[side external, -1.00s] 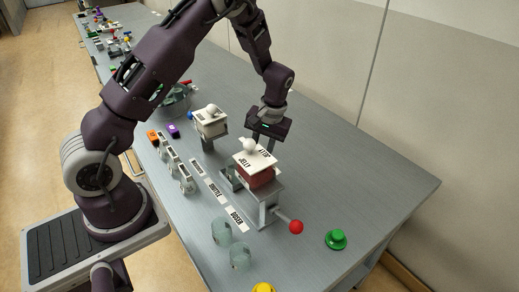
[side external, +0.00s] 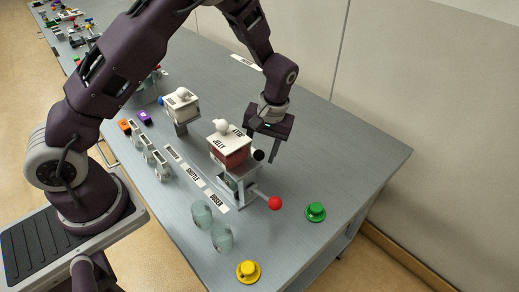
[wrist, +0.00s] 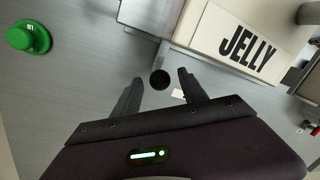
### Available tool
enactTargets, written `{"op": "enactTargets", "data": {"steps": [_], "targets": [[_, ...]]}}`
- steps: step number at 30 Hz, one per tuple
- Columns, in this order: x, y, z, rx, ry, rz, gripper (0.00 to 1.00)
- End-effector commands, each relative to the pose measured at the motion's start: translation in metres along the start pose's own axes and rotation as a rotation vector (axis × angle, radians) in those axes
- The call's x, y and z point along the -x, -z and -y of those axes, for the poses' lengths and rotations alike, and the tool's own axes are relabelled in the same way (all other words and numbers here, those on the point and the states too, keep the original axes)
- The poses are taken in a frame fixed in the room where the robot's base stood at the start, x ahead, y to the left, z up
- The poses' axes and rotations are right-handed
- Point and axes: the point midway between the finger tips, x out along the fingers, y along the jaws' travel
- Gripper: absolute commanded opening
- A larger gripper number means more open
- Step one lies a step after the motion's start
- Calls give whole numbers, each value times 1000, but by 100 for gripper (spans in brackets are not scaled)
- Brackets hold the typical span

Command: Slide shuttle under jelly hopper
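The jelly hopper (side external: 229,149) has a white lettered lid with a round knob and a dark red body, and stands on a grey metal frame. Its JELLY label (wrist: 247,47) fills the upper right of the wrist view. A black ball knob (side external: 259,155) is at the hopper's right side; it also shows in the wrist view (wrist: 160,79). The shuttle itself is not clearly distinguishable; I cannot tell whether the knob belongs to it. My gripper (side external: 263,152) is beside the hopper, pointing down. Its fingers are open, with the black knob in view between the tips; contact is not visible.
A red-ball lever (side external: 275,203) sticks out at the hopper's front right. Green (side external: 316,212) and yellow (side external: 248,271) buttons, glass jars (side external: 201,214) and a second white hopper (side external: 182,103) stand around it. The table's right side is mostly clear.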

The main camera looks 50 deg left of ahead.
Motion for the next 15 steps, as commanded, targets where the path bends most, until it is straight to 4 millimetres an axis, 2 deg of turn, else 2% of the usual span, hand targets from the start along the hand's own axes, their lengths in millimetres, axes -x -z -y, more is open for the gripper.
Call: {"op": "enactTargets", "data": {"steps": [8, 15], "targets": [[5, 0, 0, -1, 1, 1, 50], [53, 0, 0, 0, -2, -2, 50]]}}
